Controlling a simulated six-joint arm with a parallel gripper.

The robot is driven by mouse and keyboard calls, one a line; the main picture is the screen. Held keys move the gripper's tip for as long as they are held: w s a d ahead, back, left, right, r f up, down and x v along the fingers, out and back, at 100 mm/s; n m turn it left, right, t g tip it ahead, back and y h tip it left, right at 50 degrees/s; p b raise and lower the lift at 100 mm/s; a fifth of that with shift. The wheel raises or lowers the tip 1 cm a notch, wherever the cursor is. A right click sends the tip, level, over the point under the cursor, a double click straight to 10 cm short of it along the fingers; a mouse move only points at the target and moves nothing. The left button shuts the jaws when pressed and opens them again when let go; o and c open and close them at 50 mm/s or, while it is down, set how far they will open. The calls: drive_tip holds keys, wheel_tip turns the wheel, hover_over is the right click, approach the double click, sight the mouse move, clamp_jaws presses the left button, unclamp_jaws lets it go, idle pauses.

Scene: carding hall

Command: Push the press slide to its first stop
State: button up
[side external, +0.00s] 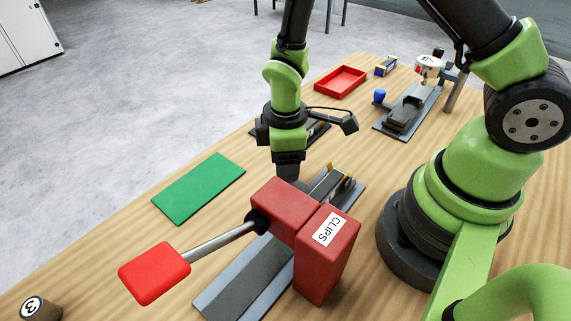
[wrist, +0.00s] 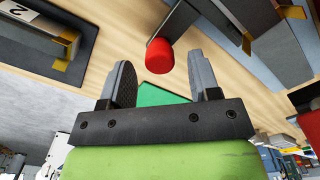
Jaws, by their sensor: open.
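In the side view a red press body (side external: 325,255) marked CLIPS stands over a long grey rail base (side external: 245,285), with a lever ending in a red handle (side external: 154,272). My gripper (side external: 288,178) is just behind the red body, pointing down, its fingertips partly hidden by it. In the wrist view my gripper (wrist: 161,72) is open and empty. A red round knob (wrist: 159,56) on the end of a dark grey block (wrist: 182,20) shows between and beyond the fingertips. I cannot tell whether it touches them. The block appears to be the slide; its stop is not clearly visible.
A green mat (side external: 199,188) lies left of my gripper. Behind are a red tray (side external: 341,81), a small blue block (side external: 386,66) and another fixture with a blue knob (side external: 380,95). A round piece marked 3 (side external: 32,307) is at lower left. Bare wood lies around the mat.

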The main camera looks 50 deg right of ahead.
drive_tip(key=shift+f, duration=1.05)
clamp_jaws()
drive_tip(key=a, duration=0.7)
unclamp_jaws()
